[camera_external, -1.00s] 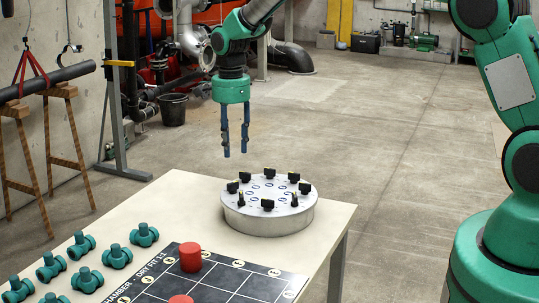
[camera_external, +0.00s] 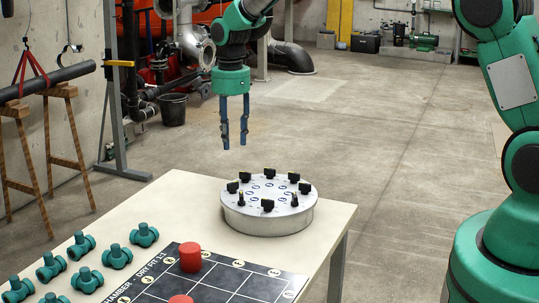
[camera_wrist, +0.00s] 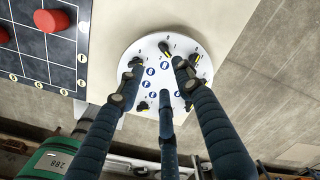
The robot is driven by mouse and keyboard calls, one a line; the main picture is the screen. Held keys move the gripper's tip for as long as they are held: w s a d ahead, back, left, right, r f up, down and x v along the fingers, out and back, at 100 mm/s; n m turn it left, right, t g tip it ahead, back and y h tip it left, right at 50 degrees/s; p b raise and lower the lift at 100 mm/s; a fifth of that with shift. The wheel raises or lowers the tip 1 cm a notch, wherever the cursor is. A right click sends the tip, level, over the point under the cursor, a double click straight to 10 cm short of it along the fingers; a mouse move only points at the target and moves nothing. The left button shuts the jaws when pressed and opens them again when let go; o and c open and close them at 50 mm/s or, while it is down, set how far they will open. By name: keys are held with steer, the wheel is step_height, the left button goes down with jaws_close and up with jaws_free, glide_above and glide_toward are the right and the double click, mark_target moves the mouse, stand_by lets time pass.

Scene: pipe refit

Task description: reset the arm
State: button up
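My gripper (camera_external: 234,145) hangs pointing down in the external view, above and behind the round grey disc-shaped fixture (camera_external: 268,223). Its dark blue fingers stand apart with nothing between them. The wrist view shows three fingers of my gripper (camera_wrist: 157,82), spread apart and empty, with the fixture (camera_wrist: 150,52) below. The fixture lies on the table and has several black clips or knobs around its top, with blue-ringed marks inside. The fingers partly hide it in the wrist view. In the external view, the fingertips are clear of it.
The pale table (camera_external: 185,205) also bears a black grid board (camera_external: 225,285) with two red cylinders, one standing at its upper part (camera_external: 190,257). Several green pipe fittings (camera_external: 117,256) stand at the left. A black bucket (camera_external: 173,109) is on the floor behind. Open floor lies to the right.

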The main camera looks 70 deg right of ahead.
steer(key=s+a+r+n+t+b, duration=0.1)
steer(key=s+a+r+n, duration=0.3)
steer(key=s+a+r, duration=0.3)
steer(key=s+a+r+n+t+b, duration=0.1)
steer(key=s+a+r+n, duration=0.3)
steer(key=r, duration=0.6)
steer(key=s+a+r+n+t, duration=0.1)
steer(key=s+a+r+n, duration=0.2)
steer(key=s+a+r, duration=0.45)
steer(key=s+a+n+b, duration=0.1)
steer(key=s+a+n, duration=0.2)
steer(key=s, duration=0.6)
steer(key=s+a+r+n+t+b, duration=0.1)
steer(key=s+a+n, duration=0.2)
steer(key=s, duration=0.6)
steer(key=s+a+n+t, duration=0.1)
steer(key=s+a+n, duration=0.3)
steer(key=s, duration=0.5)
steer(key=shift+s+r+n+b, duration=0.25)
steer(key=shift+r+n+b, duration=0.15)
steer(key=shift+n, duration=0.8)
steer(key=shift+o, duration=0.5)
steer(key=shift+a, duration=0.1)
